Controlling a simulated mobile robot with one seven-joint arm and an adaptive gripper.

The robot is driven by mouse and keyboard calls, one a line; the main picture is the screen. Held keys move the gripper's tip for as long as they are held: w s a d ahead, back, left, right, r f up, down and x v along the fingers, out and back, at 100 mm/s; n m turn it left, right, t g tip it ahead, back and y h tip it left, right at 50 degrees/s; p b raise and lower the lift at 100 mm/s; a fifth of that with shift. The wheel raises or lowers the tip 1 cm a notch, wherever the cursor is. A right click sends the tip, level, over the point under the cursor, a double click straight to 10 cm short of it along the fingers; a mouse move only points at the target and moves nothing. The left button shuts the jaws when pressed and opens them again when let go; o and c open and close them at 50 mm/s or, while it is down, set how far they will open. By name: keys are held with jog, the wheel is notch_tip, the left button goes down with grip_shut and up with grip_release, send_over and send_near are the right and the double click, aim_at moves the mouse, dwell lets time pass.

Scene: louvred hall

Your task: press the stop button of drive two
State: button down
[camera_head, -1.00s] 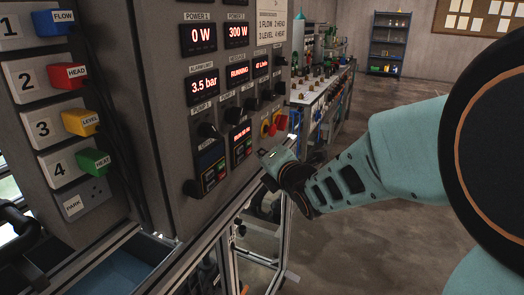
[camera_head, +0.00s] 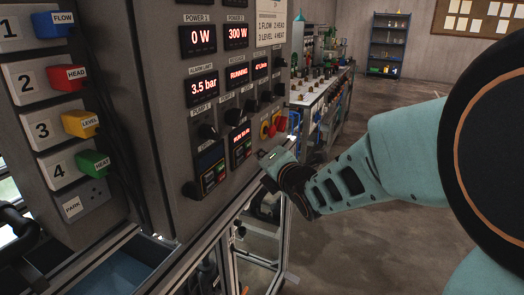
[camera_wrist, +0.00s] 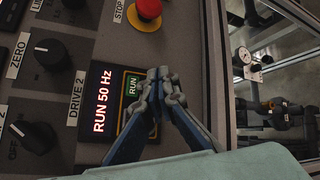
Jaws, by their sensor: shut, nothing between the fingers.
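The drive two panel is a small unit with a lit display (camera_wrist: 103,98) reading RUN 50 Hz, beside the label DRIVE 2. A green RUN button (camera_wrist: 131,86) shows next to the display in the wrist view. My gripper (camera_wrist: 160,76) is shut and empty, with its fingertips over the panel just beside the RUN button. The fingers cover part of the panel, and no stop button of drive two can be made out there. I cannot tell whether the tips touch. In the head view, the drive two panel (camera_head: 240,145) is left of my wrist; my fingertips are hidden.
A red mushroom button (camera_wrist: 148,8) on a yellow ring, by the label STOP, is close above the fingers. Black knobs (camera_wrist: 50,52) stick out nearby. The drive one panel (camera_head: 210,165) is to the left. Piping with a gauge (camera_wrist: 244,56) lies beyond the cabinet edge.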

jog(key=shift+a+b, duration=0.2)
jog(key=shift+b, duration=0.2)
jog(key=shift+w+a, duration=0.1)
jog(key=shift+a, duration=0.15)
jog(key=shift+w+a+b, duration=0.15)
jog(key=shift+a+b, duration=0.2)
jog(key=shift+b, duration=0.4)
dwell(0.7)
jog(key=shift+d, duration=0.15)
jog(key=shift+s+d, duration=0.3)
jog(key=shift+d, duration=0.3)
jog(key=d, duration=0.1)
jog(key=s+d, duration=0.1)
jog(key=d, duration=0.2)
jog(key=shift+s+d, duration=0.35)
dwell(0.5)
